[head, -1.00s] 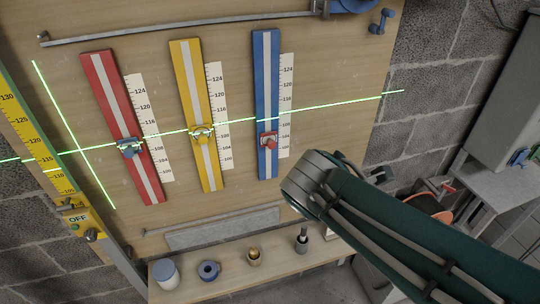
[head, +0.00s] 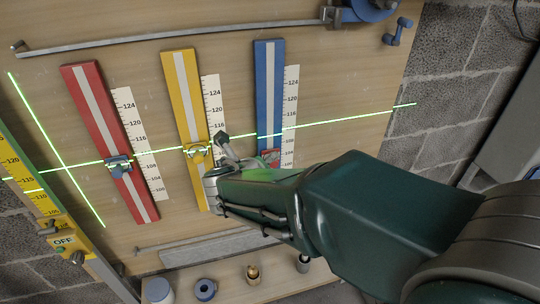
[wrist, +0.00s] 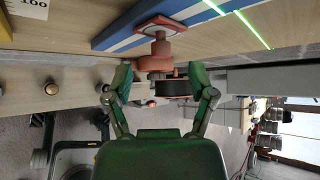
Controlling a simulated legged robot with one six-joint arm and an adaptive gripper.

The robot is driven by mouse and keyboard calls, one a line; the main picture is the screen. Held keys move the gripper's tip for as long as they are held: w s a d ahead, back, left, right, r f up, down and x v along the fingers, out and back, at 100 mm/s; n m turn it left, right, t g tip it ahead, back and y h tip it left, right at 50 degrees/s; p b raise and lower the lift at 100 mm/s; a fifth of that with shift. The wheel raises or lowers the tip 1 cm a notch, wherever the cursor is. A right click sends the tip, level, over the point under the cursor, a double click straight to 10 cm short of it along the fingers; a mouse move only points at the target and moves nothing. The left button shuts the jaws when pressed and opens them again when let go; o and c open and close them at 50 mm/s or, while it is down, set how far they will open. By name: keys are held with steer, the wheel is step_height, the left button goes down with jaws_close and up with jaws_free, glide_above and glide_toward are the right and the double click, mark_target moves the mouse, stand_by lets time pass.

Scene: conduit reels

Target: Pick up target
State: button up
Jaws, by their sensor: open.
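The task's target is not named by any label I can read. A red knob (wrist: 156,63) on a small square plate sits on the blue strip (wrist: 130,28) in the wrist view. My gripper (wrist: 160,84) is open, with its green fingers on either side below the knob; whether they touch it I cannot tell. A yellow slider (head: 197,149) sits on the yellow strip (head: 184,90), and a blue slider (head: 119,166) on the red strip (head: 95,110).
Green laser lines cross the wooden board (head: 135,65). White number scales (head: 213,100) stand beside the strips. A lower shelf holds a white jar (head: 158,290), a blue ring (head: 205,289) and a brass cup (head: 253,273). A yellow level with an OFF label (head: 62,240) is at left.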

steer(key=x, duration=0.4)
steer(key=shift+d+f, duration=0.25)
steer(key=shift+f, duration=0.05)
steer(key=shift+w+f, duration=0.25)
steer(key=shift+w, duration=0.25)
jaws_close()
